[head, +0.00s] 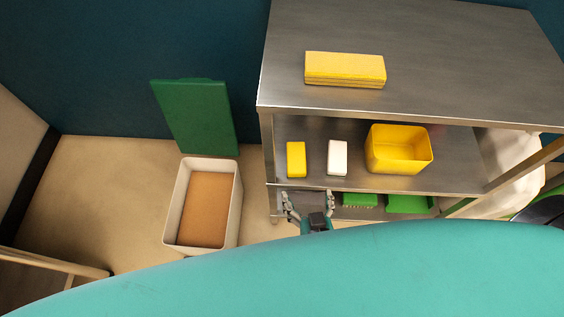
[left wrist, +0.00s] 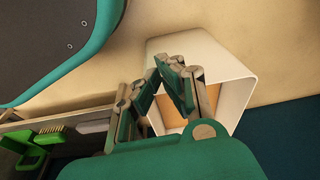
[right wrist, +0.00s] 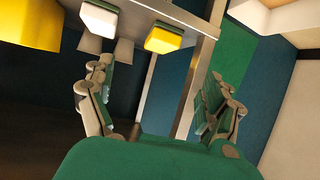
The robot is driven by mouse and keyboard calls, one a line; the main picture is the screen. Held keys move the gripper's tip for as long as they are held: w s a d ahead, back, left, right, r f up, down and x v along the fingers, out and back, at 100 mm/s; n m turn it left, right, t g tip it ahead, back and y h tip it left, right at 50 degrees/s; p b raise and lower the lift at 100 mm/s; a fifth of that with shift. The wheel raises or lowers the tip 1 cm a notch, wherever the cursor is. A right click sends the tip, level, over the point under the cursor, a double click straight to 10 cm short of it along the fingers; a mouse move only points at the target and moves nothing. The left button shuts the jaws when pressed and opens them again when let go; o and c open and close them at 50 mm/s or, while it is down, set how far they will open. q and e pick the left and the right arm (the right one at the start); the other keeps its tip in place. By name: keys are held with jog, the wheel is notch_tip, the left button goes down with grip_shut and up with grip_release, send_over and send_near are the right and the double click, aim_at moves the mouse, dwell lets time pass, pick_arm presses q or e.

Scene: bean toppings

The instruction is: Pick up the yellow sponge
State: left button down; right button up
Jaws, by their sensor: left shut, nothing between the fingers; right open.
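The yellow sponge (head: 296,158) lies on the middle shelf of the metal rack, left of a white sponge (head: 337,157). In the right wrist view the yellow sponge (right wrist: 163,39) shows a green layer and appears beyond the gap between the fingers. My right gripper (head: 307,197) is open and empty, in front of the rack and lower in the picture than the yellow sponge, apart from it. Its spread fingers also show in the right wrist view (right wrist: 160,80). My left gripper (left wrist: 160,72) is shut and empty in the left wrist view, away from the sponge; the head view does not show it.
A yellow tub (head: 398,150) stands right of the white sponge. A yellow stack (head: 345,70) lies on the rack's top (head: 420,50). Green brushes and dustpans (head: 408,203) sit on the lower shelf. A white bin (head: 236,190) stands on the floor at left.

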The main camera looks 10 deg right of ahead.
jog(key=p, duration=0.1)
send_near(296, 158)
jog(key=x, duration=0.4)
jog(key=shift+d+f, duration=0.2)
jog(key=shift+f, duration=0.2)
jog(key=shift+x, duration=0.85)
jog(key=x, duration=0.3)
jog(key=shift+w+a, duration=0.1)
jog(key=shift+w, duration=0.35)
jog(key=shift+w+f, duration=0.15)
jog(key=shift+w, duration=0.2)
pick_arm(q)
jog(key=s+f, duration=0.2)
jog(key=f, duration=0.1)
jog(key=shift+s+a+f, duration=0.1)
jog(key=shift+s, duration=0.2)
pick_arm(e)
jog(key=shift+s, duration=0.1)
jog(key=c, duration=1.3)
